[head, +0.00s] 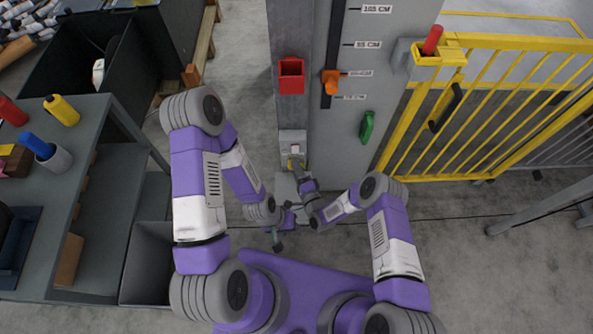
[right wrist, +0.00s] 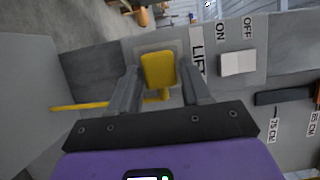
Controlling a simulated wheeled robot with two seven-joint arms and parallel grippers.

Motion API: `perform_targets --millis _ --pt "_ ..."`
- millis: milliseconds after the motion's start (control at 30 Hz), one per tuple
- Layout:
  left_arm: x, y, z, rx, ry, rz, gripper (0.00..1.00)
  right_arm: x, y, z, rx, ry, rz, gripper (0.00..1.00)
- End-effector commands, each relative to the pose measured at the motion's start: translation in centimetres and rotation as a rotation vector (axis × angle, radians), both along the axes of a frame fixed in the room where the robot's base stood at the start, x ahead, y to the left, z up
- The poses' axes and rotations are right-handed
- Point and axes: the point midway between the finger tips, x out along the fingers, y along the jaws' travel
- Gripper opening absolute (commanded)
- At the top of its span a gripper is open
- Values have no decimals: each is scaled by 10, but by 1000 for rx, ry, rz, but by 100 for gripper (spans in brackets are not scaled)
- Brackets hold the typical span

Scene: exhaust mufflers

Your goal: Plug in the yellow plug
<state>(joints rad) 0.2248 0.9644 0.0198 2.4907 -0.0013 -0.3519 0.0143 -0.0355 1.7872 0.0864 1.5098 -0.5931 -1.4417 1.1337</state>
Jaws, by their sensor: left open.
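The yellow plug (right wrist: 158,70) is between the two fingertips of my right gripper (right wrist: 159,80) in the right wrist view, with a finger close against each side. It sits in front of a grey socket plate on the panel labelled LIFT; I cannot tell how deep it is in. Its yellow cable (right wrist: 85,105) runs off to the left behind a finger. In the head view my right gripper (head: 298,172) reaches the base of the grey column, where a bit of yellow shows. My left gripper (head: 276,240) is lower, open and empty, over the floor.
A white switch (right wrist: 238,63) marked ON and OFF is beside the LIFT label. A red box (head: 291,76) and green handle (head: 366,127) are on the column. A yellow gate (head: 490,105) stands right; a grey workbench (head: 95,105) stands left.

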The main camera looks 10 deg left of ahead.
Motion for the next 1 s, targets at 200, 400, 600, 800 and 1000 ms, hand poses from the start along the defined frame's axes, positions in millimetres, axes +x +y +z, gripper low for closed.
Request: perform_targets --millis 200,400,600,800,1000 --pt "0 0 0 0 0 0 43 0 0 0 0 0 0 67" --pt "0 0 1 0 0 0 43 -1 -1 0 -1 2 0 67" --pt "0 0 11 0 0 0 43 -20 -17 1 -2 5 -1 67" --pt "0 0 20 0 0 0 43 -46 -37 1 -2 5 -1 67" --pt "-1 0 24 0 2 -1 43 -59 -47 0 0 2 0 67"
